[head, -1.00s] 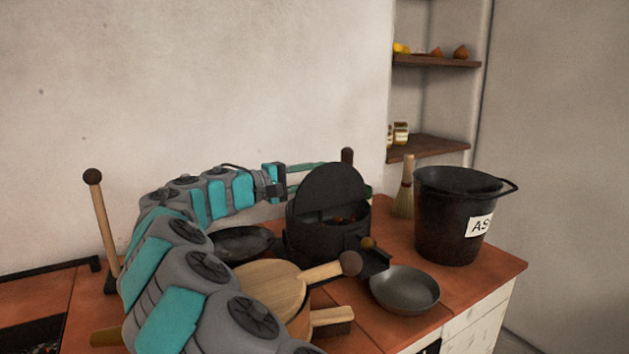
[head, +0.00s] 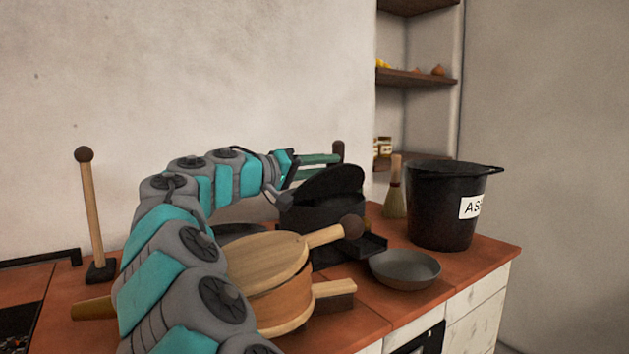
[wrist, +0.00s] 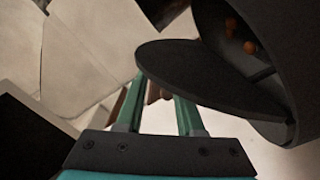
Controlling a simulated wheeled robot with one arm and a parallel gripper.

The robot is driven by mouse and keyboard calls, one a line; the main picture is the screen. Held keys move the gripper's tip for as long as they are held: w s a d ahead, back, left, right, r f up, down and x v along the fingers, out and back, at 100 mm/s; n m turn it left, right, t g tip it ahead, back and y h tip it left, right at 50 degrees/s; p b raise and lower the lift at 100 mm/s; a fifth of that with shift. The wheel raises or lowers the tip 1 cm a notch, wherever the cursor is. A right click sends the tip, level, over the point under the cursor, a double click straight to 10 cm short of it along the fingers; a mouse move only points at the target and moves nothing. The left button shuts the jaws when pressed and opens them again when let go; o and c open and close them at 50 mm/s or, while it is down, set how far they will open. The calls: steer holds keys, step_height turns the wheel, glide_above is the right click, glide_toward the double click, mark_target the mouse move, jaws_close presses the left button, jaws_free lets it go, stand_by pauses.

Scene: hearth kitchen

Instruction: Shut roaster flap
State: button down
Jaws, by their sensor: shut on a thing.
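The dark round roaster (head: 320,214) stands on the tiled counter. Its black flap (head: 335,183) is partly raised, tilted over the opening. The flap also shows as a dark disc in the wrist view (wrist: 190,70). My gripper (head: 338,160) reaches in from the left behind the flap. Its two green fingers (wrist: 160,105) run under the disc, which hides their tips. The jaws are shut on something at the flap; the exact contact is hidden. Orange-brown bits (wrist: 240,35) show inside the roaster in the wrist view.
A wooden pot with a handled lid (head: 270,262) stands in front of the roaster. A grey pan (head: 405,268), ash bucket (head: 445,225) and brush (head: 396,195) are to the right. A dark post (head: 338,150) rises by the fingertips. A pan (head: 240,230) lies behind the arm.

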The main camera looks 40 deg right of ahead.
steer(key=shift+s+f+m+b, duration=0.2)
steer(key=shift+s+m+b, duration=0.1)
steer(key=shift+m+b, duration=0.2)
steer(key=c, duration=0.6)
jaws_free()
steer(key=shift+o, duration=0.2)
steer(key=shift+a, duration=0.15)
